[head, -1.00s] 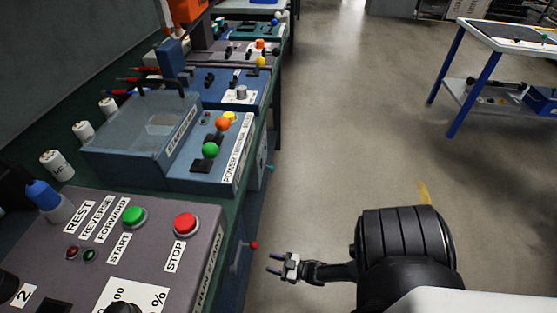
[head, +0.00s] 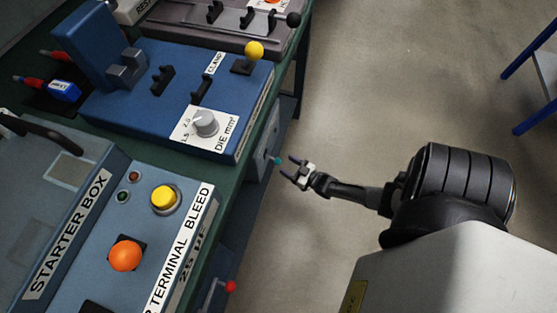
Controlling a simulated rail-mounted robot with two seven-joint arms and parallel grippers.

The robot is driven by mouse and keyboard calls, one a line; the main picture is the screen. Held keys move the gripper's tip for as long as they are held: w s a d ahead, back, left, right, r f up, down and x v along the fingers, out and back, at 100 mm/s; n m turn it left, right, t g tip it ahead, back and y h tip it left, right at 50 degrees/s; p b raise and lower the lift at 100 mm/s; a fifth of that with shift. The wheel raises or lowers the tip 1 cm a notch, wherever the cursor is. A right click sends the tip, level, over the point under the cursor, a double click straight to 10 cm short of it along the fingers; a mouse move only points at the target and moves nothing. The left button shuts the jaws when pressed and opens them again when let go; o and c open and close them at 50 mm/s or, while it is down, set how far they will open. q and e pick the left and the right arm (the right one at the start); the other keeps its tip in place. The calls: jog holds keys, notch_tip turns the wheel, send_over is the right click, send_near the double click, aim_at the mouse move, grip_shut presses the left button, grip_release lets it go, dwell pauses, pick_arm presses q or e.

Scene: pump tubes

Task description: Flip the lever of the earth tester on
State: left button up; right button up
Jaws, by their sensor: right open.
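No panel in view carries a readable earth tester label, so I cannot tell which unit it is. A lever with a teal knob (head: 277,161) sticks out from a grey box (head: 260,150) under the bench edge. A lever with a red knob (head: 230,287) shows lower on the bench front. A yellow-knobbed lever (head: 254,51) stands on the blue die unit (head: 235,95). My right gripper (head: 289,167) is open and empty, pointing left over the aisle. In the picture it is just right of the teal knob; the gap in depth is unclear. My left gripper is out of view.
The green bench (head: 165,168) runs along the left. It carries a starter box (head: 70,235), a terminal bleed panel with an orange knob (head: 125,256) and yellow button (head: 164,199), and a grey unit (head: 190,22). The aisle floor (head: 400,80) is clear; a blue-legged table (head: 535,70) stands right.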

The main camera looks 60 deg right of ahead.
aim_at(279, 164)
jog(key=w, duration=0.1)
jog(key=w+b, duration=0.1)
jog(key=w, duration=0.2)
jog(key=shift+w+a+f+b, duration=0.2)
jog(key=shift+a+f+b, duration=0.1)
jog(key=shift+w, duration=0.2)
jog(key=shift+w+d+r, duration=0.1)
jog(key=shift+d+r, duration=0.05)
jog(key=shift+d, duration=0.15)
jog(key=shift+a, duration=0.1)
jog(key=c, duration=0.8)
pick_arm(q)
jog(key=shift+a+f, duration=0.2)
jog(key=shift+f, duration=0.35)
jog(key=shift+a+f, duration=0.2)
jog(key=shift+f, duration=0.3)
pick_arm(e)
grip_shut()
